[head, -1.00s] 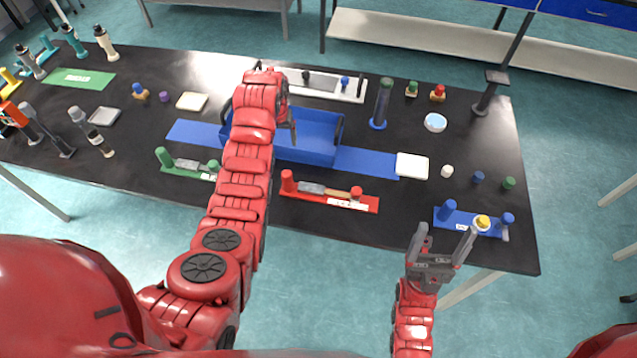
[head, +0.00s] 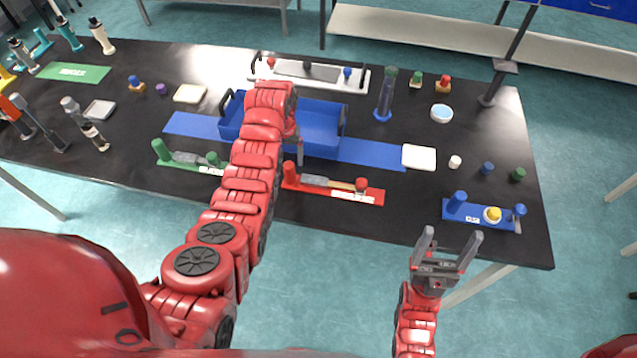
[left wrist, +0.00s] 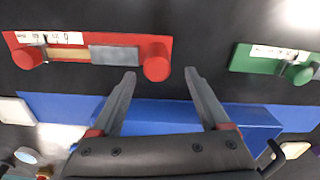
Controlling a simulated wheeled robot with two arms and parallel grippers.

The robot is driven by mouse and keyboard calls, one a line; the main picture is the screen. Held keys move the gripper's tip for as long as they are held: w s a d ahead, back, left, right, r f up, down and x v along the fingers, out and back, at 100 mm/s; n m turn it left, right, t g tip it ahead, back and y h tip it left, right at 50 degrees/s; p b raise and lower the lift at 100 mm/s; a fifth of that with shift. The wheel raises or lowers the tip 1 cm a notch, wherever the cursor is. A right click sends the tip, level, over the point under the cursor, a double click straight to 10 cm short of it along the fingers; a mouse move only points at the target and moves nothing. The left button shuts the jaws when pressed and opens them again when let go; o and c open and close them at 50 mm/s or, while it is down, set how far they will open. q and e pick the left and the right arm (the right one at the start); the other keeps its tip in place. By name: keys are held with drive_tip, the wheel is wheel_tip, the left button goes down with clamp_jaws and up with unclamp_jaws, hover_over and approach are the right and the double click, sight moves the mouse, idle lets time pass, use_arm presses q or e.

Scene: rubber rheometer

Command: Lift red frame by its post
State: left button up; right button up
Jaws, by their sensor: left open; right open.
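The red frame (head: 330,191) lies flat near the table's front edge. It has a round red post at each end and a tool with a wooden handle between them. In the left wrist view the red frame (left wrist: 110,60) is at the upper left. Its post (left wrist: 156,65) nearest the green frame shows between and just beyond my left fingertips. My left gripper (head: 299,153) is open and empty, close above that end in the head view. Exact height is unclear. My right gripper (head: 450,236) is open and empty, in front of the table by the blue frame.
The blue bin (head: 320,145) stands on a blue mat behind the red frame, partly hidden by my left arm. The green frame (head: 190,165) is to the left and the blue frame (head: 470,212) to the right. A white pad (head: 419,157) lies behind. Black table around the red frame is clear.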

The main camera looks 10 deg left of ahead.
sight(288, 164)
use_arm(q)
drive_tip(key=shift+f, duration=0.15)
drive_tip(key=f+p, duration=0.1)
drive_tip(key=f, duration=0.1)
drive_tip(key=f+p, duration=0.1)
drive_tip(key=shift+s+d+p, duration=0.2)
drive_tip(key=shift+s+p, duration=0.05)
drive_tip(key=shift+p, duration=0.05)
drive_tip(key=shift+f, duration=1.05)
clamp_jaws()
